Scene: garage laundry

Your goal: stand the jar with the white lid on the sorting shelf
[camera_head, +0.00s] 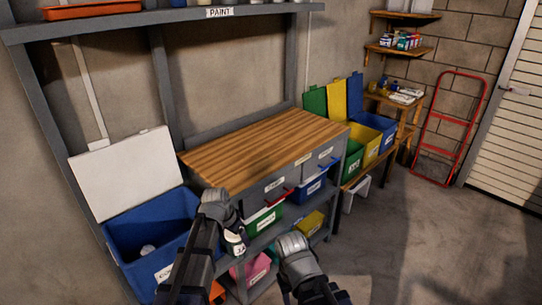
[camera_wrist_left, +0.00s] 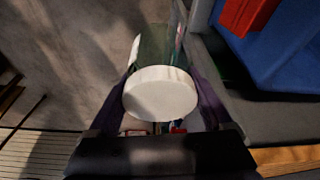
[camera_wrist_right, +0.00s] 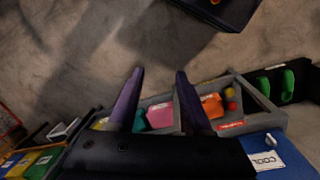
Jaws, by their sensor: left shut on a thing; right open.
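The jar's round white lid (camera_wrist_left: 160,94) fills the middle of the left wrist view, between the two dark fingers of my left gripper (camera_wrist_left: 160,100). In the head view the jar (camera_head: 236,243) shows as a small pale shape at my left gripper, in front of the workbench's lower bins. My right gripper (camera_wrist_right: 160,73) is open and empty in the right wrist view, above the floor and facing the lower bins. No readable label marks a sorting shelf; I cannot tell which shelf it is.
A wood-topped workbench (camera_head: 250,145) has a clear top. A blue chest (camera_head: 125,228) with its lid up stands left. A shelf labelled PAINT (camera_head: 170,15) hangs above. Green, yellow and blue lidded bins (camera_head: 372,140) stand right. Open floor (camera_head: 430,235) lies at right.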

